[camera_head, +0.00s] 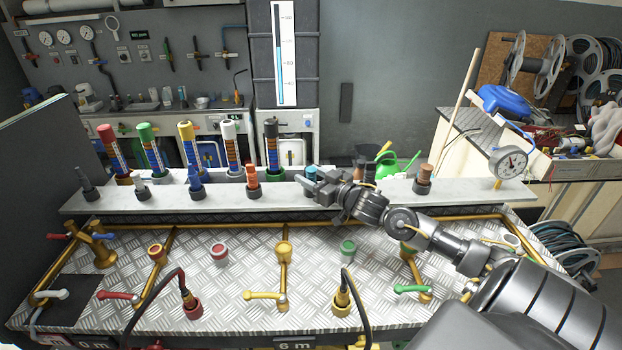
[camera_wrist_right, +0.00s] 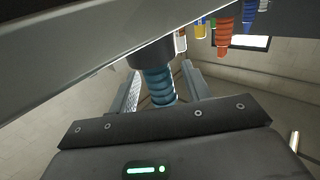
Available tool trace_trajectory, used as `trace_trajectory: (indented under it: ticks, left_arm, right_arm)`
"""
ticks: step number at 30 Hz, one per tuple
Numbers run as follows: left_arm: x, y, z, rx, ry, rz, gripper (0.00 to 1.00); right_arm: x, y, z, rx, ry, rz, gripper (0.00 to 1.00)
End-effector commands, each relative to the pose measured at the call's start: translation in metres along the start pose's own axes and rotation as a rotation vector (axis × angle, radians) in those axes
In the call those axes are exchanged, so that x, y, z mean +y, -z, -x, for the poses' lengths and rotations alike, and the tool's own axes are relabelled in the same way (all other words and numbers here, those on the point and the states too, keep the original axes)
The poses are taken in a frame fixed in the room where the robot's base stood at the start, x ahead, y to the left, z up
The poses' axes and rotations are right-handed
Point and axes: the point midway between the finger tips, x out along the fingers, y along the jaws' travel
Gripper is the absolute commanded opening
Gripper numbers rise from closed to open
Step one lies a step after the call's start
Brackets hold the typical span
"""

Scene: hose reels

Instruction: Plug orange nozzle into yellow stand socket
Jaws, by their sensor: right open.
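The orange nozzle (camera_head: 253,178) stands upright in a dark holder on the white shelf, left of my right gripper. It also shows at the upper right of the right wrist view (camera_wrist_right: 224,36). My right gripper (camera_head: 312,184) is open at the shelf, with a ribbed teal nozzle (camera_wrist_right: 158,86) between its fingers; contact cannot be told. A yellow-ringed socket (camera_head: 284,250) sits on a brass pipe on the metal deck, in front of and below the shelf. A tall yellow-capped column (camera_head: 187,140) stands behind the shelf. Which is the yellow stand is unclear. My left gripper is out of view.
Blue (camera_head: 195,179) and brown (camera_head: 424,175) nozzles stand on the shelf. Red (camera_head: 220,252) and green (camera_head: 348,248) sockets flank the yellow one. Dark hoses rise from a red fitting (camera_head: 192,305) and a yellow fitting (camera_head: 342,303). A round gauge (camera_head: 512,161) stands at right.

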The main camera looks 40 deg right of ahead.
Motion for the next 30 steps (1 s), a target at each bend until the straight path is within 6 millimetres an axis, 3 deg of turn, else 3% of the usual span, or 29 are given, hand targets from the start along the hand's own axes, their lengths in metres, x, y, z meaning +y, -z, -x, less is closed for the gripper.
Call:
trace_trajectory:
  ticks: [7,18,30]
  left_arm:
    - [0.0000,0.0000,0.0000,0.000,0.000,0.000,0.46]
    - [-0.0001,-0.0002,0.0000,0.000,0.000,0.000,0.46]
    - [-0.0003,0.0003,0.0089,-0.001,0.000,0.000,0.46]
  right_arm:
    - [-0.0002,-0.0007,-0.0012,0.000,0.000,0.000,0.48]
    - [-0.0002,-0.0003,-0.0010,0.000,0.000,-0.001,0.02]
    - [-0.0002,0.0074,-0.0010,0.001,0.000,-0.001,0.02]
